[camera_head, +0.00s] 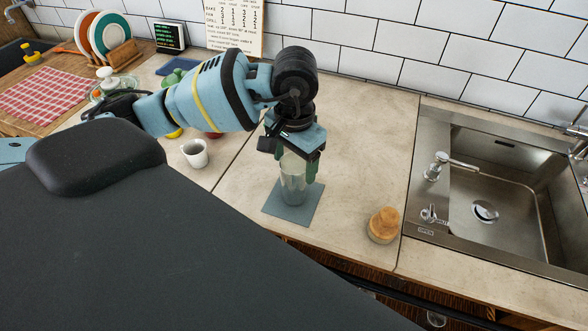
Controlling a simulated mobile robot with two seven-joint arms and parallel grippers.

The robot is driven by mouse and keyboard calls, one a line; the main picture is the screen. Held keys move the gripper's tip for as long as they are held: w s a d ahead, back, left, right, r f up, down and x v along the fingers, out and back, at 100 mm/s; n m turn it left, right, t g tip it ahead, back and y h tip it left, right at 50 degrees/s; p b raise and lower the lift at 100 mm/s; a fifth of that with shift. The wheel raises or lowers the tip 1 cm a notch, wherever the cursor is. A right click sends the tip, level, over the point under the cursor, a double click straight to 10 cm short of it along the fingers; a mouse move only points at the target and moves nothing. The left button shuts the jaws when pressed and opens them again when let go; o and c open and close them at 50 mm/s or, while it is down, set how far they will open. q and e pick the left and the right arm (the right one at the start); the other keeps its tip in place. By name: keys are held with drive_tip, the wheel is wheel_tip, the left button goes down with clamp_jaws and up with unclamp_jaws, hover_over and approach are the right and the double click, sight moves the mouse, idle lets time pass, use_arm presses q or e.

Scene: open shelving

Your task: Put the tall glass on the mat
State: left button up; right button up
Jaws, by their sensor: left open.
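The tall glass (292,192) is clear and stands upright on the blue-grey square mat (309,212), near its middle. The mat lies flat on the pale counter. My left gripper (298,170) comes down from above, with its fingers around the upper part of the glass. It is open. Its dark wrist hides the top of the glass. My right gripper is not in view.
A white cup (195,153) stands left of the mat. A small jar with an orange top (383,226) stands to the right, near the front edge. A steel sink (500,200) is at the far right. Plates (110,35) stand in a rack at the back left. The counter between mat and sink is mostly clear.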

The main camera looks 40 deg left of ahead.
use_arm(q)
wheel_tip(320, 180, up, 8)
drive_tip(key=shift+r, duration=0.2)
idle(1.6)
